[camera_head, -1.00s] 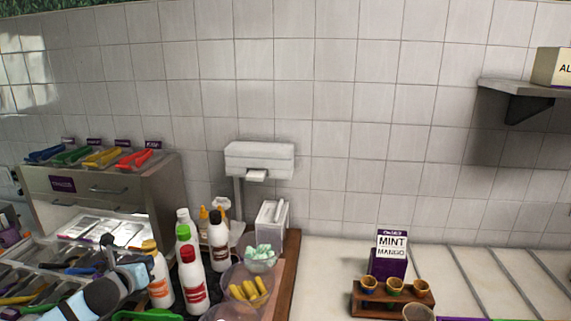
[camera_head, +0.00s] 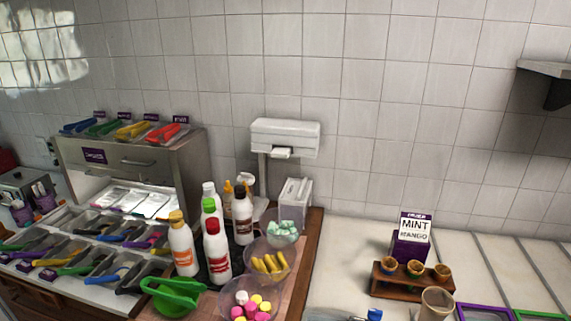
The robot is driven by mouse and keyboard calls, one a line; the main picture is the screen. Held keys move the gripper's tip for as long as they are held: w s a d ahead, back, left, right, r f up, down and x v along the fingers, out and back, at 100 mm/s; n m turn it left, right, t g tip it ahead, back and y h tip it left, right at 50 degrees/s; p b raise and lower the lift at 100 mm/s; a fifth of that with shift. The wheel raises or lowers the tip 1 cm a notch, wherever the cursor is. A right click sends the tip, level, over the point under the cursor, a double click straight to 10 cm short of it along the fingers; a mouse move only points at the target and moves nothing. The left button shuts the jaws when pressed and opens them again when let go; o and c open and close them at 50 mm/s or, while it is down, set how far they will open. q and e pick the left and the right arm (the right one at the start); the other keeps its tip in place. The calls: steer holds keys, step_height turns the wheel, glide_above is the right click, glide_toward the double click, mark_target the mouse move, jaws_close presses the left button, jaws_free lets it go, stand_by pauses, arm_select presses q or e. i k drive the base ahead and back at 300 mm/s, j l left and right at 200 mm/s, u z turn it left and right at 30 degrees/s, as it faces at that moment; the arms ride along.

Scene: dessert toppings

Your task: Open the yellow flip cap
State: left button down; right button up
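The yellow flip cap (camera_head: 177,215) sits on top of a white bottle with an orange label (camera_head: 183,250), which stands upright at the left of a bottle group. The cap looks closed, but it is small in the picture. No gripper touches the bottle. Neither of my grippers is clearly in view. A small blue piece (camera_head: 374,315) shows at the bottom edge, and I cannot tell what it belongs to.
Bottles with red (camera_head: 212,227), green (camera_head: 208,205) and black (camera_head: 242,192) caps crowd the yellow-capped one. A green scoop-like item (camera_head: 172,296) lies in front, with clear bowls (camera_head: 245,300) to the right. Topping bins (camera_head: 60,252) fill the left. The counter beyond the wooden edge is partly clear.

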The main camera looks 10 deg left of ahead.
mark_target(177, 214)
steer(key=i+j+u, duration=0.1)
steer(key=u, duration=0.7)
